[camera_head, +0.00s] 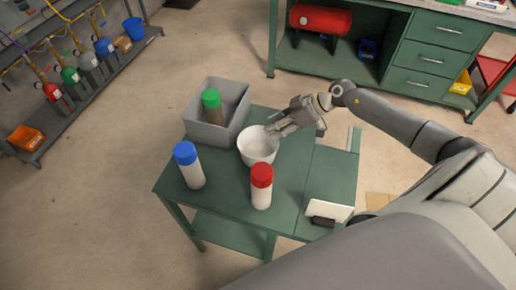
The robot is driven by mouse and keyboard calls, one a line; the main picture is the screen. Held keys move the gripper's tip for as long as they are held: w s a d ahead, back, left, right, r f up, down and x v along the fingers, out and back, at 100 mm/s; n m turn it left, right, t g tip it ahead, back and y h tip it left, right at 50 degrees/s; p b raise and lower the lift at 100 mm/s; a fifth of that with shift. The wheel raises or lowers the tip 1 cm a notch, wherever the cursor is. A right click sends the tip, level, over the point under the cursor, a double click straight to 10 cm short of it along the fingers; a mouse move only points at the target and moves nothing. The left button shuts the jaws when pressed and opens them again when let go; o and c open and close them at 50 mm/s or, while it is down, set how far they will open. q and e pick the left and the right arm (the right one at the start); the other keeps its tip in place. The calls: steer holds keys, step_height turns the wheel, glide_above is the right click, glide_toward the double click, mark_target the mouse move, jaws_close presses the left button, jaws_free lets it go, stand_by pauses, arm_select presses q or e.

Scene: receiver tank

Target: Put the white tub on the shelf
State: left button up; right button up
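The white tub (258,152) stands upright and open-topped on the green table (217,195), near its middle. My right gripper (273,130) reaches in from the right with its fingertips at the tub's back right rim. I cannot tell whether the fingers are closed on the rim or only beside it. My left gripper is not in view. A lower shelf (232,233) shows under the green table. Another shelf (348,58) is under the workbench at the back, and a shelf rack (90,95) stands at the left.
A grey bin (199,131) holding a green-capped bottle (212,103) stands behind the tub. A blue-capped bottle (190,168) and a red-capped bottle (261,187) stand in front. A white panel (328,210) is at the table's front right. Floor between table and rack is clear.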

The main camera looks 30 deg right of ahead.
mark_target(257, 134)
steer(key=shift+w+d+x, duration=0.1)
steer(key=shift+w+x, duration=0.05)
steer(key=shift+x, duration=1.15)
steer(key=shift+w+d+x, duration=0.15)
steer(key=shift+x, duration=1.15)
jaws_close()
